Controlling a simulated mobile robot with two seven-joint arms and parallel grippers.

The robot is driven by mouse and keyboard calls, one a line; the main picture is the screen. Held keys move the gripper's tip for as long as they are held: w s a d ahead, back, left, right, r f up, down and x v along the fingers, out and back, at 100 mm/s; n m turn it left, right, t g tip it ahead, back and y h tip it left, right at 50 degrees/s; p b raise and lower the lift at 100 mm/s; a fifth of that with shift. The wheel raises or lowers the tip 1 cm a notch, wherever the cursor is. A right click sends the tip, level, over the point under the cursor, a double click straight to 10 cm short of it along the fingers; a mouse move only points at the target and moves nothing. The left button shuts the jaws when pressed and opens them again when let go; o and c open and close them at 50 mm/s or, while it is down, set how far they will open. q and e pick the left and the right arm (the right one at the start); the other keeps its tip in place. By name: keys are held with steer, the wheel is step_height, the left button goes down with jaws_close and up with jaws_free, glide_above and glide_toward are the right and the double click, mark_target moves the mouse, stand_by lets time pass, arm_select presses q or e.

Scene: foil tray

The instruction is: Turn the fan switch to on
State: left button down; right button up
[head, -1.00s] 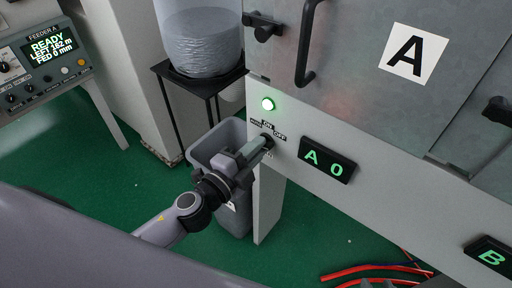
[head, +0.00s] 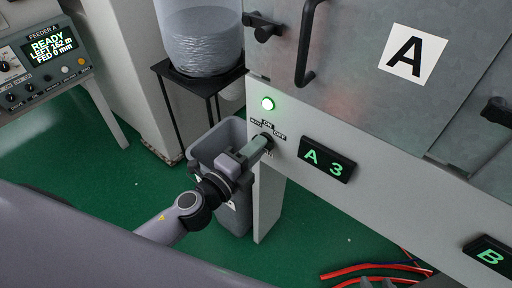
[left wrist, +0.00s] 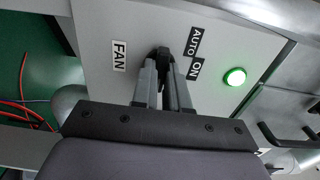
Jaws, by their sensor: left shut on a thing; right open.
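The fan switch is a small dark knob (left wrist: 160,54) on the grey machine panel. In the left wrist view it sits between my fingertips, with the FAN label (left wrist: 119,56) to its left and the AUTO and ON labels (left wrist: 196,56) to its right. The green lamp (head: 268,104) above the switch is lit. Grey tips at the bottom edge of the head view appear to be my right gripper (head: 380,284), away from the switch.
A display (head: 327,159) reading A 3 is right of the switch. A grey bin (head: 203,150) stands below my left gripper. A black handle (head: 306,50) and latch (head: 263,27) stick out above. Red hoses (head: 345,271) lie on the green floor.

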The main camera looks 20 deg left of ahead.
arm_select(q)
steer(key=c, duration=1.1)
jaws_free()
steer(key=shift+c, duration=0.2)
steer(key=b+v, duration=0.1)
steer(key=v, duration=0.6)
steer(key=shift+b, duration=0.3)
steer(key=shift+s, duration=0.1)
steer(key=shift+a, duration=0.1)
